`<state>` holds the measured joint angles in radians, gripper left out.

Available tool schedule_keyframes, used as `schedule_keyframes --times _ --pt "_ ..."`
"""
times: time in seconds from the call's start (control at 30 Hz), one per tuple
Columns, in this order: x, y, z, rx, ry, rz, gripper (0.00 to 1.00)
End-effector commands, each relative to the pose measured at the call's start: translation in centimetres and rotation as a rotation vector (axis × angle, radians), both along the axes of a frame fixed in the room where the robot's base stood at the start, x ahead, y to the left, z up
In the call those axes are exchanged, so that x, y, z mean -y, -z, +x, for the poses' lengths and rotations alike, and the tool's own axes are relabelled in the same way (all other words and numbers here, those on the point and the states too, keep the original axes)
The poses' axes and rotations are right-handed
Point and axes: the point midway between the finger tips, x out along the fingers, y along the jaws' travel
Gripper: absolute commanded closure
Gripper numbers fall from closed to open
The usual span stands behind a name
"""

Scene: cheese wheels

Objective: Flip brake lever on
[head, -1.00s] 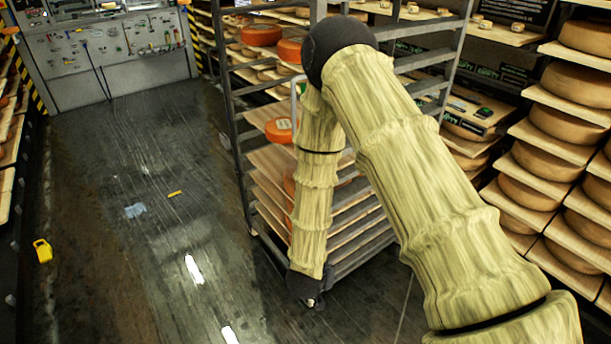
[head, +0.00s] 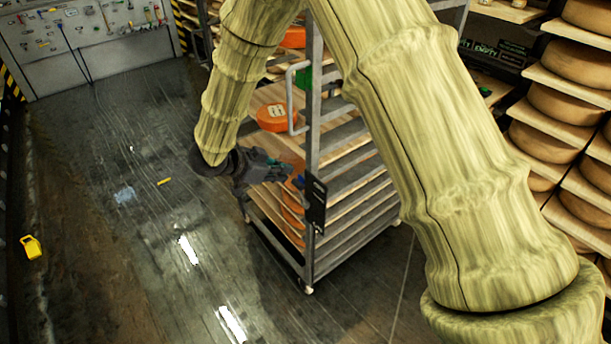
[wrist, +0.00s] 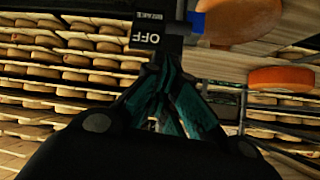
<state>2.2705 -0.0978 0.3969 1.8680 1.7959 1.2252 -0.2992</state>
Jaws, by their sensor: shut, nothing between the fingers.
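The cart (head: 312,130) is a grey metal rack with boards and orange cheese wheels. A black brake plate (head: 316,203) sits on its near corner post; in the wrist view the plate (wrist: 150,32) carries the words BRAKE and OFF.
A light metal handle (head: 292,97) sticks out from the cart above my gripper. An orange cheese wheel (wrist: 278,79) shows to the right in the wrist view. Shelves of cheese (head: 565,105) line the right side. The dark floor on the left is mostly free, with a yellow object (head: 32,247) lying there.

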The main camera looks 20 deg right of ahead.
Motion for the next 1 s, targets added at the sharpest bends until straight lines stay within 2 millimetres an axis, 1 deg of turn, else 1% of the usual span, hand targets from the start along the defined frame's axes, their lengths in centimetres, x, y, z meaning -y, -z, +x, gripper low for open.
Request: schedule_keyframes --times 0.17,0.27,0.37,0.7,0.8,1.0 --pt "0.1 0.1 0.0 -0.001 -0.001 0.0 1.0" --pt "0.5 0.4 0.1 -0.001 0.0 -0.001 1.0" --pt "1.3 1.0 0.3 -0.003 0.0 -0.001 1.0" --pt "5.5 4.2 1.4 -0.002 0.0 -0.001 1.0" --pt "6.4 4.9 1.7 -0.002 0.0 -0.001 1.0" --pt "7.5 5.9 2.1 0.0 -0.001 0.0 1.0"
